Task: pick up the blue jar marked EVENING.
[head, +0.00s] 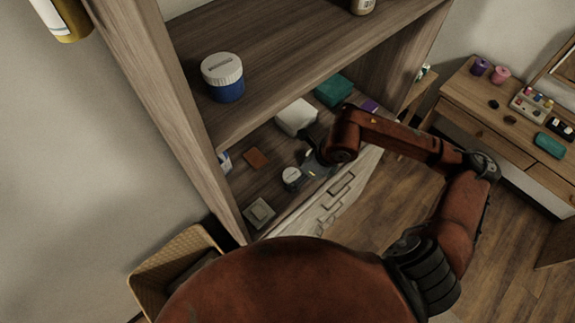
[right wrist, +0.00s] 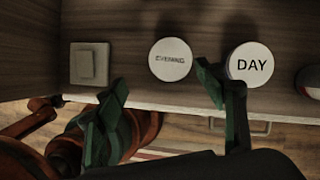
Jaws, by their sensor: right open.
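The jar marked EVENING (right wrist: 170,60) shows from above in the right wrist view as a round white lid; its body colour is hidden there. A white-lidded jar (head: 292,176) beside my gripper on the lower shelf in the head view seems to be the same one. My right gripper (right wrist: 163,94) is open and empty, its fingertips on either side below the EVENING lid in the picture, apart from it. In the head view the right gripper (head: 314,165) is small and dark over the lower shelf. My left gripper is not in view.
A jar marked DAY (right wrist: 249,65) stands just right of EVENING, close to the right finger. A square grey item (right wrist: 90,64) lies left. A blue jar with white lid (head: 223,78) stands on the upper shelf, its marking unreadable. A wicker basket (head: 178,262) stands below.

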